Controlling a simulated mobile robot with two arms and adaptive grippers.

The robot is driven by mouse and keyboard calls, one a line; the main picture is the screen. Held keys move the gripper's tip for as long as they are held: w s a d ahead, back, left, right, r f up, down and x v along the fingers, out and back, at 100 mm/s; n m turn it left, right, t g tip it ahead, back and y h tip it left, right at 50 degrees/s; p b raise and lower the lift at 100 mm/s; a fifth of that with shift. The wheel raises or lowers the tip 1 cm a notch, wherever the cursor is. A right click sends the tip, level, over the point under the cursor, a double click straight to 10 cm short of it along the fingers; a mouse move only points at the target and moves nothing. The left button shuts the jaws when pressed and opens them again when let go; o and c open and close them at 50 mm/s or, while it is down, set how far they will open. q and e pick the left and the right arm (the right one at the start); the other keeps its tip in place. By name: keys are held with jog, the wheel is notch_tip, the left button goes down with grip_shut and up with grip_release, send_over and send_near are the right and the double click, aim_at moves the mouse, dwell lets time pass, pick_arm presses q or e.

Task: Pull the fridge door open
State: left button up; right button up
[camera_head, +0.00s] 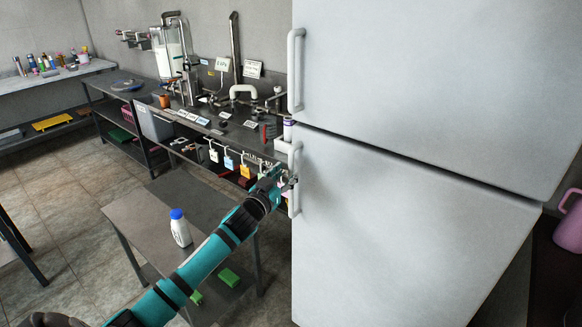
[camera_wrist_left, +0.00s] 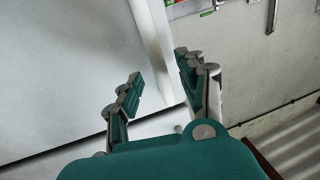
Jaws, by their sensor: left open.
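The white fridge has a lower door (camera_head: 400,230) and an upper door (camera_head: 440,90). Both look shut, with a dark seam between them. The lower door has a white vertical handle (camera_head: 294,158) on its left edge, and the upper door has a similar handle (camera_head: 295,70). My left gripper (camera_head: 289,181) is at the lower handle, about halfway along it. In the left wrist view my left gripper (camera_wrist_left: 158,66) is open, with a pale bar (camera_wrist_left: 155,40), seemingly the handle, between its fingers. Contact cannot be told.
A low grey table (camera_head: 150,215) with a white blue-capped bottle (camera_head: 180,229) stands left of the fridge, beneath my left arm. A long bench (camera_head: 225,130) with equipment and hanging tags runs behind it. A pink jug (camera_head: 569,225) is at the far right. Tiled floor is open at left.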

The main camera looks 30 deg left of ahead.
aim_at(290, 171)
pick_arm(q)
jog(key=shift+w+a, duration=0.2)
jog(key=shift+w, duration=1.75)
grip_shut()
jog(key=shift+f, duration=0.15)
